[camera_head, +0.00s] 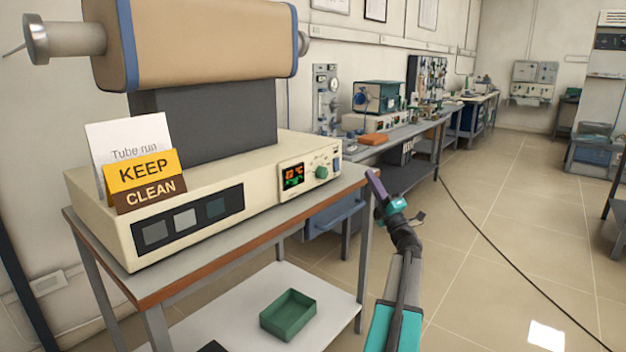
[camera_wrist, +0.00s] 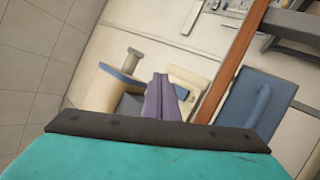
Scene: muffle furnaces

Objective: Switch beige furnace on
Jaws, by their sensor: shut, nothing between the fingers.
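The beige furnace (camera_head: 200,200) stands on a table at the left, with a long beige tube body (camera_head: 195,45) above its base. Its front has a lit orange display (camera_head: 293,176), a green knob (camera_head: 321,172) and a small switch-like part (camera_head: 337,168) at the right end. My gripper (camera_head: 372,178) has purple fingers, is shut and empty, and is to the right of the control panel, apart from it in the picture. In the wrist view the closed fingers (camera_wrist: 161,82) point towards the furnace, which appears tilted and partly hidden behind them.
Signs reading "Tube run" and "KEEP CLEAN" (camera_head: 146,180) stand on the furnace base. A green tray (camera_head: 288,314) lies on the lower shelf. A bench behind carries a teal furnace (camera_head: 380,97) and an orange object (camera_head: 374,139). A cable (camera_head: 490,240) crosses the open floor at right.

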